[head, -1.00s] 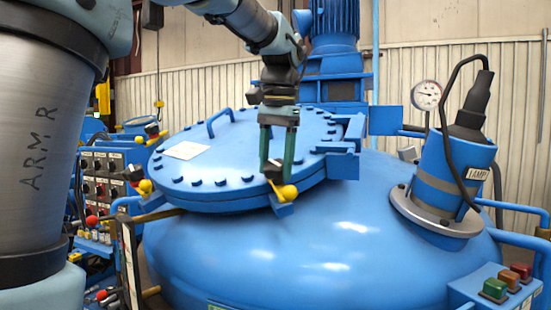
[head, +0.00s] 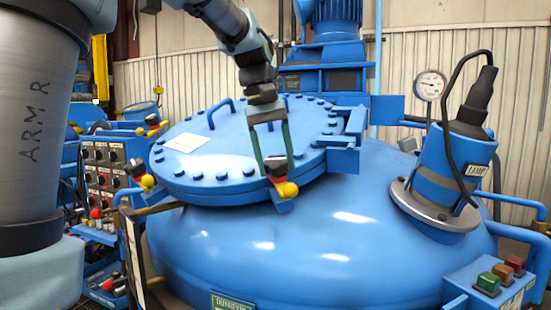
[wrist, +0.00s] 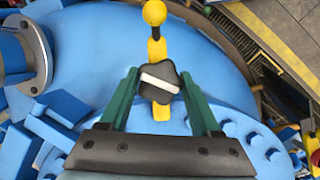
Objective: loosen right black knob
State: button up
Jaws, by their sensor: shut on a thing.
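The right black knob (wrist: 158,83) is a dark lobed knob with a white bar across it, on a yellow swing bolt with a yellow ball end (wrist: 154,12). It sits at the front rim of the blue round lid (head: 215,165); in the head view the knob (head: 274,168) shows black and red above the yellow ball. My gripper (head: 275,171) has its two green fingers pointing down on either side of the knob and is shut on it. The left black knob (head: 135,168), also with a yellow ball, stands at the lid's left rim.
A lamp housing (head: 455,165) and a pressure gauge (head: 431,85) stand to the right on the vessel (head: 330,260). A hinge block (head: 345,150) is right of the lid. A button box (head: 495,285) is at lower right, a control panel (head: 105,170) at left.

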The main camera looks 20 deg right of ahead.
jog(key=shift+n, duration=0.5)
jog(key=o, duration=1.4)
jog(key=shift+c, duration=0.2)
jog(key=b+v, duration=0.1)
jog(key=v, duration=0.9)
jog(key=shift+a+r, duration=0.15)
jog(key=shift+r, duration=0.2)
jog(key=shift+w, duration=0.1)
